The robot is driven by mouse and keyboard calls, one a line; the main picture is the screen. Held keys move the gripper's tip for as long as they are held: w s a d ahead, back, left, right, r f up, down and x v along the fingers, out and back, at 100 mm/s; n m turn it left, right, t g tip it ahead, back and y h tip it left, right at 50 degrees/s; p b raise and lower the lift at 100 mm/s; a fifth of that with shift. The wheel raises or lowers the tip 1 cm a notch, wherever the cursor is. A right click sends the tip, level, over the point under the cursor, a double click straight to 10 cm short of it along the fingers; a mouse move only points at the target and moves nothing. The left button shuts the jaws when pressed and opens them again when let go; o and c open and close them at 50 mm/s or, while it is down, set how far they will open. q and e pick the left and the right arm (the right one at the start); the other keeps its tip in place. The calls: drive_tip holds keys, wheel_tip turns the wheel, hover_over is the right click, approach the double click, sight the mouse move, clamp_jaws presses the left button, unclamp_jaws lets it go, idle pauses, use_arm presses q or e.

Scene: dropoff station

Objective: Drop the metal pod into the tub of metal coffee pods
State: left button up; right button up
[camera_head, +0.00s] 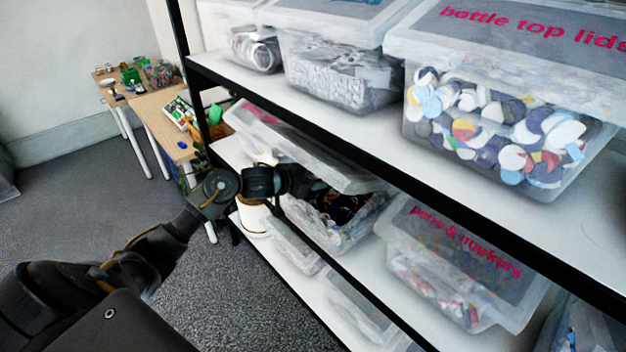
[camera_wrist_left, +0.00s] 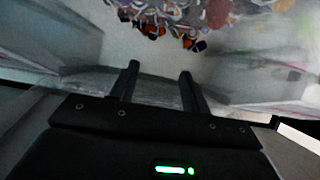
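A clear tub (camera_head: 348,238) with dark, multicoloured small contents stands on the middle shelf, its lid (camera_head: 300,152) tilted up above it. My left gripper (camera_head: 312,187) reaches in from the left at the tub's opening, under the lid. In the left wrist view its two fingers (camera_wrist_left: 159,72) are apart with nothing visible between them. Beyond them, several coloured pods (camera_wrist_left: 180,18) lie in the tub. I cannot tell which pod is the metal pod. My right gripper is in neither view.
The shelf (camera_head: 375,130) above carries more clear tubs, including the bottle top lids tub (camera_head: 500,125). A pens and markers tub (camera_head: 450,270) stands to the right. The black shelf edge and raised lid are close around my left gripper. Open floor (camera_head: 90,185) lies left.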

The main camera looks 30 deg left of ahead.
use_arm(q)
drive_tip(key=shift+s, duration=0.1)
drive_tip(key=v, duration=1)
drive_tip(key=shift+s, duration=0.3)
drive_tip(key=shift+r, duration=0.1)
